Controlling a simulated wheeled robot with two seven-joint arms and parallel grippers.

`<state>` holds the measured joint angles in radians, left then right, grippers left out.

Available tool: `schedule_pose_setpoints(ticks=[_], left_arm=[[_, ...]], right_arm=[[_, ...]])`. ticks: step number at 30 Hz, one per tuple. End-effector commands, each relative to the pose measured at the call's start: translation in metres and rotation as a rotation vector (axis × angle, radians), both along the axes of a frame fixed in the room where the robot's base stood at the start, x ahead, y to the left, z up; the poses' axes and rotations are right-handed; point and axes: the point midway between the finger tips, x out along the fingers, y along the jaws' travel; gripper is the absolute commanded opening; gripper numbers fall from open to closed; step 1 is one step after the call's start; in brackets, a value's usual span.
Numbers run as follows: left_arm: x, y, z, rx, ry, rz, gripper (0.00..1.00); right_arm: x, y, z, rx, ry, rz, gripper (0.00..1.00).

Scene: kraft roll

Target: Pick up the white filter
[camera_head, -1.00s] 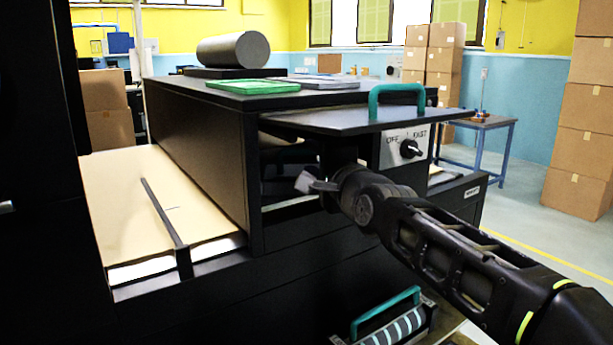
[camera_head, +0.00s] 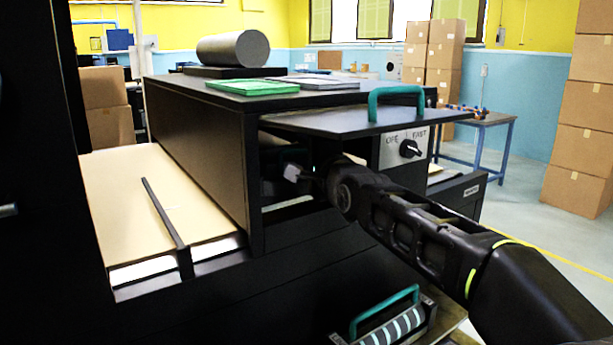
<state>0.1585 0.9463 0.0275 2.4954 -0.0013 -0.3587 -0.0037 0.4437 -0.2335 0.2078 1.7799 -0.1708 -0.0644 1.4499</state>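I cannot tell for certain which thing is the white filter. A flat pale grey-white panel (camera_head: 328,83) lies on top of the black machine (camera_head: 205,130), beside a flat green panel (camera_head: 252,87). My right gripper (camera_head: 293,173) is at the machine's front opening, under the raised black lid (camera_head: 340,121) with its teal handle (camera_head: 396,95). A small light-grey piece shows at its tip. The fingers are too dark and small to tell whether they are open or shut. The opening's inside is mostly hidden in shadow. My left gripper is not in view.
A grey roll (camera_head: 233,49) lies on the machine top. Brown paper (camera_head: 150,210) covers the left tray. A striped part with a teal handle (camera_head: 390,328) sits low in front. A knob panel (camera_head: 405,149) is right of the opening. Cardboard boxes (camera_head: 580,140) stand right.

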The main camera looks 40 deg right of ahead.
Motion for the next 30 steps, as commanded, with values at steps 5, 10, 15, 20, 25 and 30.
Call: schedule_pose_setpoints(ticks=[5, 10, 15, 20, 25, 30], left_arm=[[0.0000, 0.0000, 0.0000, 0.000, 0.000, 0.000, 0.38], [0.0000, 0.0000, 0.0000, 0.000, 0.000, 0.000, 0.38], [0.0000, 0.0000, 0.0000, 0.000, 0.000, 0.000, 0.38], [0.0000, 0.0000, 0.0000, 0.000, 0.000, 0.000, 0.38], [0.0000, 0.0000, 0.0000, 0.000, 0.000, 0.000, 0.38], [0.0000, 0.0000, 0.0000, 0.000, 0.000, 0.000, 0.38]], right_arm=[[-0.0002, 0.0000, -0.0001, 0.000, 0.000, 0.000, 0.38], [-0.0002, 0.0000, -0.0001, 0.000, 0.000, 0.000, 0.36], [-0.0003, 0.0001, -0.0001, 0.000, 0.000, 0.000, 0.22], [-0.0003, 0.0001, -0.0001, -0.001, 0.000, 0.000, 0.09], [-0.0002, 0.0000, -0.0002, 0.000, 0.001, 0.000, 0.00], [-0.0002, 0.0000, -0.0003, 0.000, 0.001, 0.000, 0.00]])
